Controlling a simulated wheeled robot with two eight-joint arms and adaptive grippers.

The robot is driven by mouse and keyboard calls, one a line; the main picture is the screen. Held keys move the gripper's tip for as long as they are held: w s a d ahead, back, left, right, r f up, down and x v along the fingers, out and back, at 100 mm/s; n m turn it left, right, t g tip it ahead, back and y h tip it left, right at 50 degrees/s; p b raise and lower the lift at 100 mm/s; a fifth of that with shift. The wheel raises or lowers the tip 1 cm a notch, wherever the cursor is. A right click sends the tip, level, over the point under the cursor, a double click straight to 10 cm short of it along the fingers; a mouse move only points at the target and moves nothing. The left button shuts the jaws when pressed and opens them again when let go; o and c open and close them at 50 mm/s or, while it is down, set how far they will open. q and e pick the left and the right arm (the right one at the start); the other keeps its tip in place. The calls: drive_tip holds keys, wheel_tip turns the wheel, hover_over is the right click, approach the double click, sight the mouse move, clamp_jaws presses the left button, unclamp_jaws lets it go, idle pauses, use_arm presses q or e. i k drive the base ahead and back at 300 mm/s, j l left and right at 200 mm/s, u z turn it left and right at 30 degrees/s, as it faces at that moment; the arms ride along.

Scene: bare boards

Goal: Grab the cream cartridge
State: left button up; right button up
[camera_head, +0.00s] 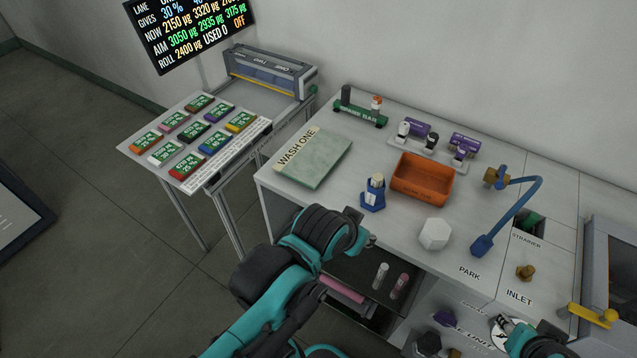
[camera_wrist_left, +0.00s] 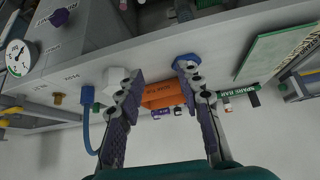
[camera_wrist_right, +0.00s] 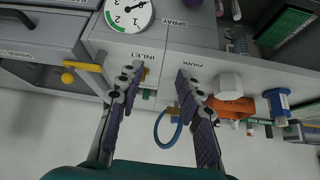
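A pale, cream-looking cartridge (camera_head: 377,181) stands upright in a blue holder (camera_head: 372,201) on the bench, left of the orange tray; the holder also shows in the left wrist view (camera_wrist_left: 186,62). Pale and pinkish tubes (camera_head: 381,275) stand on the lower shelf; I cannot tell whether one is cream. My left gripper (camera_wrist_left: 162,80) is open and empty, with the blue holder beyond its right finger; in the head view it is mostly hidden by its arm, in front of the bench. My right gripper (camera_wrist_right: 160,78) is open and empty, facing the INLET and PARK labels.
An orange tray (camera_head: 422,184), white hexagonal block (camera_head: 434,234) and blue bent pipe (camera_head: 515,213) stand on the bench. The green WASH ONE pad (camera_head: 318,163) lies left. A side table (camera_head: 150,165) holds colored cards.

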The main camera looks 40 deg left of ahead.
sight(377, 180)
drive_tip(key=u, duration=0.8)
